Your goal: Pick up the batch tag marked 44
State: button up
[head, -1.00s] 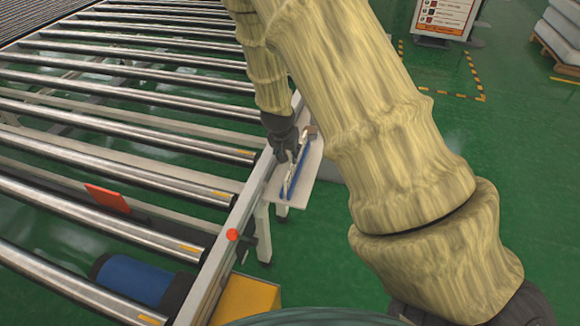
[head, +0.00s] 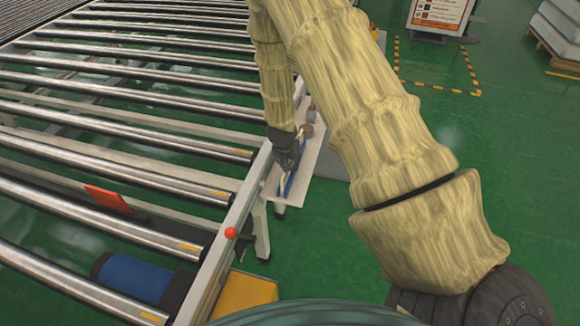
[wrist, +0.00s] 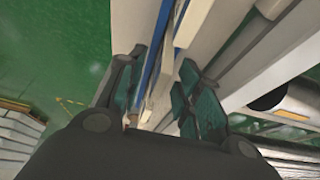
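No tag marked 44 can be read in either view. A narrow blue and white piece (wrist: 160,60) lies on a small pale side shelf (wrist: 208,20); its blue part also shows in the head view (head: 291,184). I cannot tell if it is a tag or a tag holder. My gripper (head: 287,168) is low over the shelf, pointing down. In the wrist view my gripper (wrist: 160,70) has its fingers apart, one on each side of the blue and white strip. Contact with the strip cannot be made out.
A brown round item (head: 307,130) and a small grey item (head: 311,115) sit at the shelf's far end. The roller conveyor (head: 130,130) borders the shelf on the left. A red knob (head: 231,233) stands on its frame. Green floor lies open to the right.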

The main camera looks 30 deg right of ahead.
jog(key=shift+f, duration=0.3)
grip_shut()
jog(key=shift+w+r, duration=0.1)
jog(key=shift+r, duration=0.05)
